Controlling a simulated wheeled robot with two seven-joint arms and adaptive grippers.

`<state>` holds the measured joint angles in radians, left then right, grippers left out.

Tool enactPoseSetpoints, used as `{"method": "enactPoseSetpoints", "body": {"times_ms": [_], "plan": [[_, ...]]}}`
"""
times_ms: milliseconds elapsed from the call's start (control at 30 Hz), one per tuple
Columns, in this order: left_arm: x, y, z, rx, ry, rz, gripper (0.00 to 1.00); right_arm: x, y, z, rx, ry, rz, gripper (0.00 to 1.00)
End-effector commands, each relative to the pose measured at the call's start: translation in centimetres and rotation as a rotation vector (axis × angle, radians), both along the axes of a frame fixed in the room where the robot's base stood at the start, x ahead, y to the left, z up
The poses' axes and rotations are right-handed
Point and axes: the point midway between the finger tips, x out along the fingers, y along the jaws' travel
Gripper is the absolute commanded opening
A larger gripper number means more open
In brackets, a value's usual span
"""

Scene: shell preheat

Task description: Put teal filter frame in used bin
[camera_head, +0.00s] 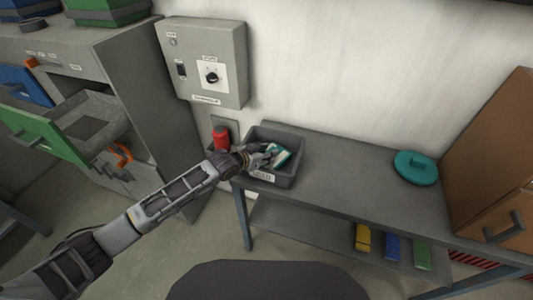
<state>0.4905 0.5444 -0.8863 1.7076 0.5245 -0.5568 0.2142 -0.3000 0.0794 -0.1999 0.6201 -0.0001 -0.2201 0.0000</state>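The teal filter frame (281,155), teal with a pale face, sits tilted within the opening of the grey used bin (286,180). The bin has a white label on its front and stands at the left end of the grey bench. My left gripper (267,154) reaches over the bin's left wall, with its fingers at the frame's left edge. The fingers are small and overlap the frame, so I cannot tell whether they grip it or whether the frame rests on the bin floor. My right gripper is not in view.
A round teal lid-like object (414,166) lies on the bench (345,180) to the right, with clear surface between. A grey control box (205,62) hangs on the wall.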

Motion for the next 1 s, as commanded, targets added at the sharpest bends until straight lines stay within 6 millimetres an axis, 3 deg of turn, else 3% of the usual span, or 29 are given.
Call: {"method": "enactPoseSetpoints", "body": {"times_ms": [367, 1000], "plan": [[-0.5, 0.5, 0.6, 0.000, 0.000, 0.001, 0.33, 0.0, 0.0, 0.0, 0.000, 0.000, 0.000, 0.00], [-4.4, 3.8, 3.3, 0.001, 0.000, 0.001, 0.33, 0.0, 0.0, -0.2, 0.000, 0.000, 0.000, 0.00]]}}
